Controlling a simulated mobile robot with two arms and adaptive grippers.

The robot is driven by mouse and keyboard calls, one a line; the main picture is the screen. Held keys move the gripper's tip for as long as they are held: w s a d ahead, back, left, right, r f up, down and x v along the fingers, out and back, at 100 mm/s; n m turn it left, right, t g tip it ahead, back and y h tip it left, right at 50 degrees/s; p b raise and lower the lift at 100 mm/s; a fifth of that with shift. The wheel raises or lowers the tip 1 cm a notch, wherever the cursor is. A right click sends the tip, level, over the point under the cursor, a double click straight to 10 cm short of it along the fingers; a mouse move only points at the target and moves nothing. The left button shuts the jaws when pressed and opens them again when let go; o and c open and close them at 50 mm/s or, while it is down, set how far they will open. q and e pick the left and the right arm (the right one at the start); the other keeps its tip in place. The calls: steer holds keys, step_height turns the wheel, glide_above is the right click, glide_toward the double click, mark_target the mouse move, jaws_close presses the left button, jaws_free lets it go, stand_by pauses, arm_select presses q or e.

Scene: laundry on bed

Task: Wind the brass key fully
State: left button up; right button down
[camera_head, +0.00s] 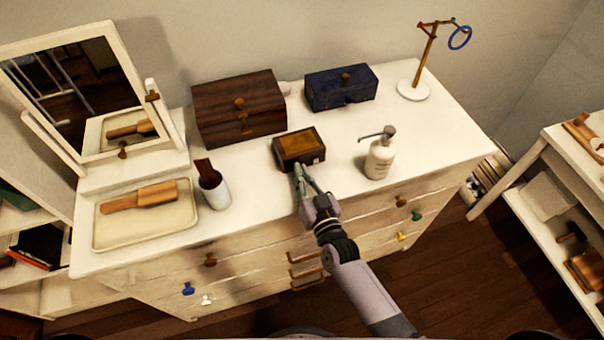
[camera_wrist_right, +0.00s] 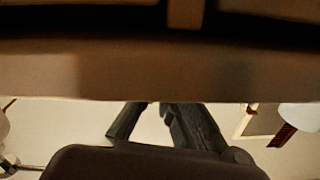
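A small dark wooden box with an amber-brown lid (camera_head: 299,144) sits on the white dresser top, near the middle. I cannot make out the brass key; the side of the box facing me is partly behind my right gripper. My right gripper (camera_head: 299,170) is at the front of this box, fingertips close to or touching its lower front. In the right wrist view, a large brown surface fills the top, and the dark fingers (camera_wrist_right: 158,117) reach up to its edge. Their tips are hidden, so I cannot tell whether they grip anything. My left gripper is not in view.
A white pump bottle (camera_head: 380,159) stands right of the box, a cup (camera_head: 215,193) left. Behind are a larger wooden box (camera_head: 262,112) and a blue box (camera_head: 325,93). A tray (camera_head: 110,232) with a brush, a mirror (camera_head: 92,60) and a ring stand (camera_head: 413,91) are farther out.

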steer(key=m+b, duration=0.1)
steer(key=m, duration=0.3)
steer(key=shift+d+f+m, duration=0.1)
steer(key=shift+d+m, duration=0.05)
steer(key=shift+m, duration=0.25)
stand_by(0.4)
steer(key=c, duration=1.8)
jaws_free()
steer(key=v, duration=1.2)
steer(key=shift+f, duration=0.1)
